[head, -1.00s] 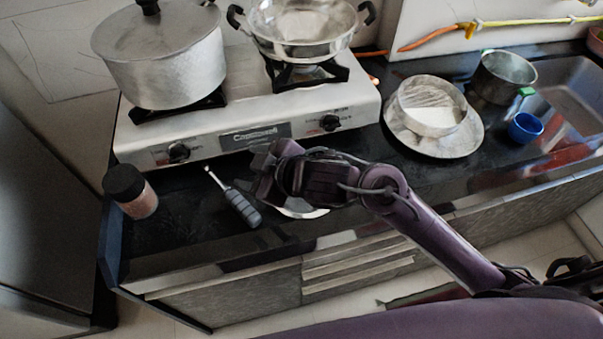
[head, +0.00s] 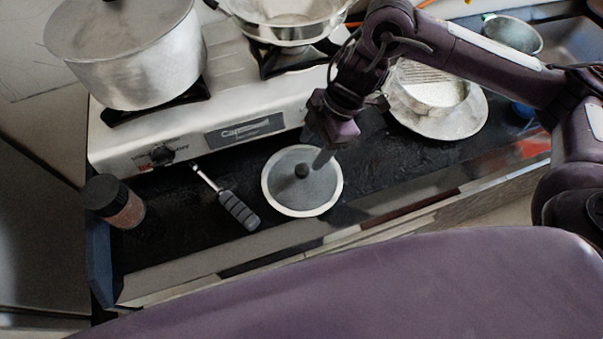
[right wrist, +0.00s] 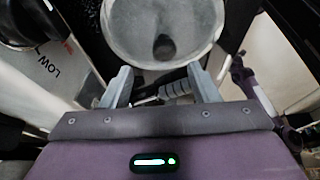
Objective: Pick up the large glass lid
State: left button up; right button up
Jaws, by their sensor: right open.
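The large glass lid (head: 290,192) lies flat on the dark counter in front of the stove. It has a pale rim and a dark knob (head: 302,171) at its centre. My right gripper (head: 316,150) is open and empty, pointing down over the back right part of the lid, close to the knob. In the right wrist view, the lid (right wrist: 160,30) shows beyond the two spread fingers of my right gripper (right wrist: 160,88), with the knob roughly centred between them. Whether a finger touches the lid is unclear. My left gripper is not in view.
A grey-handled tool (head: 238,209) lies left of the lid. A dark-capped jar (head: 122,205) stands at the counter's left end. The stove (head: 180,125) carries a big pot (head: 130,60) and a pan (head: 290,28). A plate (head: 440,123) with a round metal tin is at right.

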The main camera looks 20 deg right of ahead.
aim_at(303, 168)
jog(key=x, duration=0.3)
jog(key=p+x, duration=0.1)
jog(key=x, duration=0.1)
jog(key=shift+s, duration=0.3)
grip_shut()
